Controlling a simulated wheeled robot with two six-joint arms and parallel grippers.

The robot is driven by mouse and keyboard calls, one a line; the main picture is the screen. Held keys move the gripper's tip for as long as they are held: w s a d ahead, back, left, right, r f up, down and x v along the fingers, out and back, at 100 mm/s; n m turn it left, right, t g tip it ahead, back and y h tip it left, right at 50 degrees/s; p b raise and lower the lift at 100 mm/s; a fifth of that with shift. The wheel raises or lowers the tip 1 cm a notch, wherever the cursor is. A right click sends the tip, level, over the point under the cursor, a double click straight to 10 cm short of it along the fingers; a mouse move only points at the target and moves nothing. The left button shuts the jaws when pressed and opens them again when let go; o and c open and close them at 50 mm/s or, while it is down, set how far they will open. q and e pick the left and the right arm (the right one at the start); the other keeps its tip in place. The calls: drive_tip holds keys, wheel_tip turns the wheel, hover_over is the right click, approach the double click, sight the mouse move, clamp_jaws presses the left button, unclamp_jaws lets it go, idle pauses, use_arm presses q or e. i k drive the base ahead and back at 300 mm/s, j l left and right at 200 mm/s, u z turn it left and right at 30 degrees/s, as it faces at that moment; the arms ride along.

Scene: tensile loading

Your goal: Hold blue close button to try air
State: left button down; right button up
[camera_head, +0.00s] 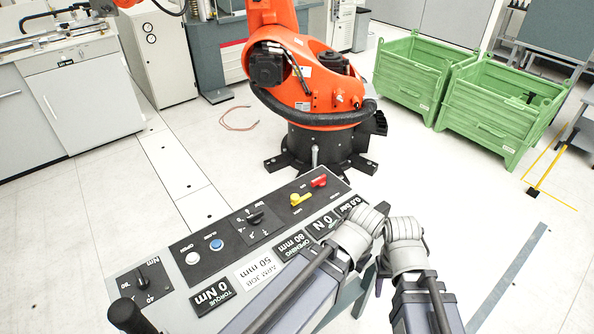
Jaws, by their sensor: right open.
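The blue CLOSE button (216,245) sits on the black strip of a tilted control panel (176,306), beside the white OPEN button (192,258). Nothing touches or covers the blue button. The panel's lettering is upside down to me. A black rounded tip at the bottom left, over the panel's near corner, looks like my right gripper (130,314). It is open, apart from the button, and mostly cut off by the frame's lower edge. My grey arm links cover the panel's right part. My left gripper is not in view.
The panel also has a torque knob (153,278), a bar dial (255,217), a yellow handle (300,199) and a red handle (319,181). An orange robot arm (303,88) stands behind. Green crates (494,107) stand at the right. The floor right of the panel is largely clear.

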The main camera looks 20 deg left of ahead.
sight(217, 244)
drive_tip(key=k+l+u, duration=0.15)
drive_tip(key=u, duration=0.35)
drive_tip(key=k+u, duration=0.15)
drive_tip(key=u, duration=0.35)
drive_tip(key=k+u, duration=0.15)
drive_tip(key=u, duration=0.3)
